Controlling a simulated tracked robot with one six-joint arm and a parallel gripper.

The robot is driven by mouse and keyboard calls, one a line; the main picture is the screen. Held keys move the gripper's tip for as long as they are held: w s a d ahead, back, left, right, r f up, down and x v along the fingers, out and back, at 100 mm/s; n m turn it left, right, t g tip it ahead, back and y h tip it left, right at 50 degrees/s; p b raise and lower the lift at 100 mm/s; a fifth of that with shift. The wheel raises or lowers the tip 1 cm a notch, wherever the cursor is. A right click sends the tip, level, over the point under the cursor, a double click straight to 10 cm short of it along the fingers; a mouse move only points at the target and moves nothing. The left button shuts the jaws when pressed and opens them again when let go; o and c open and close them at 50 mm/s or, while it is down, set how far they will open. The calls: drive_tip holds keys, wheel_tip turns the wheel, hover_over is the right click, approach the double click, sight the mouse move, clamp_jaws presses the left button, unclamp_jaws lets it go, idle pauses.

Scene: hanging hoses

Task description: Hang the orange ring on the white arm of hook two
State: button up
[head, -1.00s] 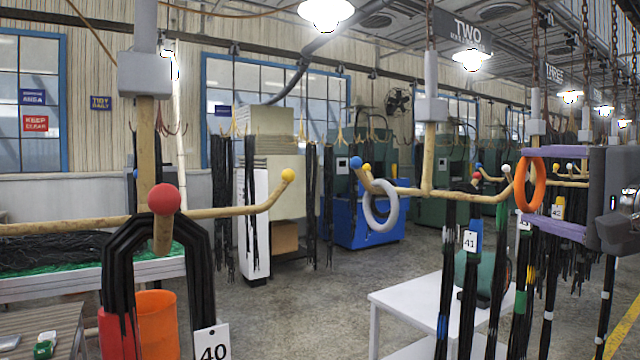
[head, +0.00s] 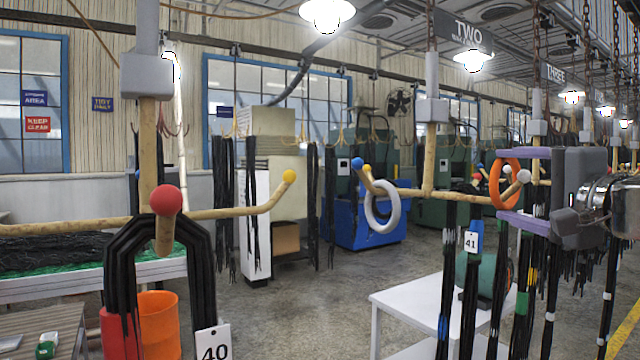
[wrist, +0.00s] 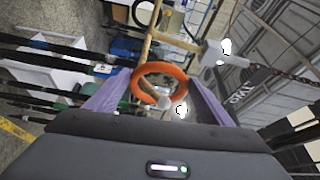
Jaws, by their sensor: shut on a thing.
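The orange ring (head: 517,170) is upright between the two purple fingers of my gripper (head: 522,186), which is shut on it. Hook two hangs from its post (head: 430,150) under the sign TWO. Its right arm (head: 460,197) curves up to a white ball tip (head: 524,176). In the wrist view the ball (wrist: 164,101) overlaps the lower part of the ring (wrist: 160,69), so the ring appears to be around the arm. Contact between them cannot be told.
A grey ring (head: 391,222) hangs on hook two's blue-tipped arm (head: 357,163). Black hoses with tag 41 (head: 471,241) hang close below and left of my gripper. A white table (head: 400,300) stands below. Hook one, with a red ball (head: 165,200), is at the left.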

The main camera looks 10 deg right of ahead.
drive_tip(key=shift+w+a+r, duration=0.1)
drive_tip(key=shift+w+a, duration=0.25)
drive_tip(key=shift+w, duration=0.15)
drive_tip(key=c, duration=0.3)
drive_tip(key=shift+w+a+f, duration=0.15)
drive_tip(key=shift+w+f, duration=0.05)
drive_tip(key=shift+f, duration=0.1)
drive_tip(key=c, duration=0.3)
drive_tip(key=shift+w+a+f, duration=0.15)
drive_tip(key=shift+w+f, duration=0.2)
drive_tip(key=shift+f, duration=0.05)
drive_tip(key=shift+w+a+f, duration=0.1)
drive_tip(key=shift+w+f, duration=0.2)
drive_tip(key=shift+f, duration=0.5)
drive_tip(key=shift+w+f, duration=0.35)
drive_tip(key=shift+f, duration=0.5)
drive_tip(key=shift+w+a+f, duration=0.1)
drive_tip(key=shift+w+f, duration=0.2)
drive_tip(key=shift+f, duration=0.5)
drive_tip(key=o, duration=1.7)
